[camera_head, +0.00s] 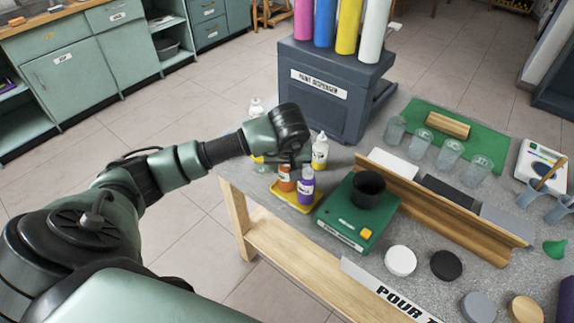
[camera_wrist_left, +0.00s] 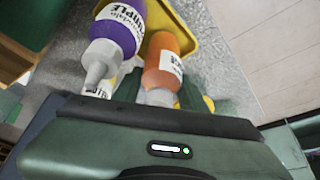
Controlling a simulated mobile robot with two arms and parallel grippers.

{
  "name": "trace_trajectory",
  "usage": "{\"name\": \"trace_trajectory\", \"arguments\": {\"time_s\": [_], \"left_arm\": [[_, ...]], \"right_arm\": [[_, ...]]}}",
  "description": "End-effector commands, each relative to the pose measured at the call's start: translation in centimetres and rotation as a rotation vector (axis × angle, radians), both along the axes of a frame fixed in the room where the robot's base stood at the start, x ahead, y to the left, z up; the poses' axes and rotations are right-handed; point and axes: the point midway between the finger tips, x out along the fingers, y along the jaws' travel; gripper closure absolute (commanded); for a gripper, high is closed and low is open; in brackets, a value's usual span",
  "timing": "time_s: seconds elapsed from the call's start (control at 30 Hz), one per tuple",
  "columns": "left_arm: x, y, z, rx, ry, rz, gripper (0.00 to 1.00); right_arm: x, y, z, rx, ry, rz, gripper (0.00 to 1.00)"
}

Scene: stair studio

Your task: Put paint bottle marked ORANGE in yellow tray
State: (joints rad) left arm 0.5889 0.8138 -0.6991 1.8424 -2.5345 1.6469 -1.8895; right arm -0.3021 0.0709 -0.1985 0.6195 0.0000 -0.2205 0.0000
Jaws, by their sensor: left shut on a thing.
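The orange paint bottle (camera_head: 286,179) is upright at the back left part of the yellow tray (camera_head: 294,205); I cannot tell whether its base touches the tray floor. A purple bottle (camera_head: 306,187) stands in the tray beside it. My left gripper (camera_head: 289,160) is over the orange bottle and shut on its top. In the left wrist view, the orange bottle (camera_wrist_left: 162,55) has its nozzle end towards my gripper, with the purple bottle (camera_wrist_left: 121,28) close beside it and the yellow tray (camera_wrist_left: 188,40) behind. The bottles' labels are only partly readable. My right gripper is not in view.
A yellow paint bottle (camera_head: 320,152) stands just behind the tray, and another bottle (camera_head: 258,165) is partly hidden by my arm. A green scale (camera_head: 345,222) with a black cup (camera_head: 368,190) stands right of the tray. The grey paint dispenser (camera_head: 320,100) stands behind.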

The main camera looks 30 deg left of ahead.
Motion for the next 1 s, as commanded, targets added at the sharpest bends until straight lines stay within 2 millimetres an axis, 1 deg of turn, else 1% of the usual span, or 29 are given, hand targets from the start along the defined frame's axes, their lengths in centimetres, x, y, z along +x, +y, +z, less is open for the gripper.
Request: {"name": "trace_trajectory", "arguments": {"time_s": [0.03,0.07,0.1,0.13,0.43,0.5,0.57,0.67,0.9,1.0], "left_arm": [[0.0,0.0,-0.3,0.001,-0.001,0.000,1.00],[0.0,0.0,-0.2,0.000,0.000,0.000,0.50],[0.0,0.0,-0.1,0.000,0.000,0.000,0.39],[0.0,0.0,-0.1,0.000,0.000,0.000,0.36],[0.0,0.0,0.0,0.000,0.000,0.000,0.36],[0.0,0.0,0.4,-0.001,-0.001,0.000,0.36],[-0.1,-0.2,0.7,-0.001,-0.003,-0.001,0.36],[-0.5,-0.5,2.3,0.000,-0.006,-0.002,0.36],[-2.2,-1.7,7.2,-0.001,-0.007,-0.003,0.36],[-2.8,-2.1,8.9,0.001,-0.006,-0.001,0.36]], "right_arm": [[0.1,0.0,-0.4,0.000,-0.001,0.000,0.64],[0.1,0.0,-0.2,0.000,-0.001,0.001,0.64],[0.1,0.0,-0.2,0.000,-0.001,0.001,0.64],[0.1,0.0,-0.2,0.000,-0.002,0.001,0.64],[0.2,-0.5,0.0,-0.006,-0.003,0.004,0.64],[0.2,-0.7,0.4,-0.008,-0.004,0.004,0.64],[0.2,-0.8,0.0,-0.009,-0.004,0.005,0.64],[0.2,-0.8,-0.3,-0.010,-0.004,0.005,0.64],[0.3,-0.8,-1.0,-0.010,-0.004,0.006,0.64],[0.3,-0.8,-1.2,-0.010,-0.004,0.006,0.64]]}}
